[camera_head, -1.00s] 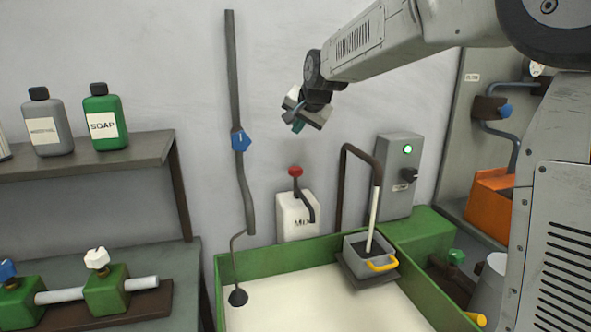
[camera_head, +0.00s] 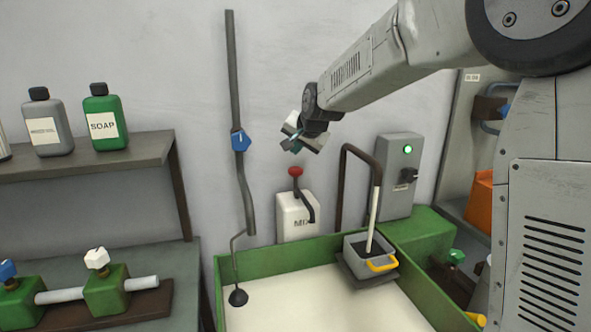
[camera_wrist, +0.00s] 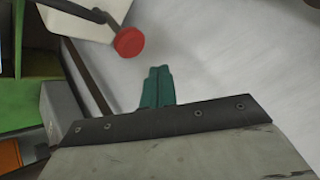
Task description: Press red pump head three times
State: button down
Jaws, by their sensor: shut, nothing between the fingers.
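The red pump head (camera_head: 296,171) tops a white dispenser (camera_head: 293,218) that stands against the wall behind the green-rimmed basin. A dark bent spout comes off its neck. In the head view my gripper (camera_head: 291,145) is above the red pump head and apart from it. In the wrist view the red pump head (camera_wrist: 129,41) shows at the upper left, beyond the teal fingertips (camera_wrist: 158,72). The fingers are together with nothing between them. Part of the white dispenser (camera_wrist: 75,22) is cut off by the top edge of the wrist view.
A pipe with a blue valve (camera_head: 241,140) runs down the wall to the left. A grey box with a green light (camera_head: 401,163) and a dark bent pipe (camera_head: 345,175) stand to the right. The green basin (camera_head: 255,258) spreads in front. Bottles stand on a shelf (camera_head: 95,160) at left.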

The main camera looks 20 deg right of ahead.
aim_at(295, 169)
jog(key=shift+f, duration=1.3)
jog(key=shift+f, duration=0.1)
dwell(1.0)
jog(key=shift+f, duration=0.3)
jog(key=shift+f, duration=1.25)
dwell(1.0)
dwell(0.4)
jog(key=shift+r, duration=1.65)
jog(key=shift+r, duration=2.55)
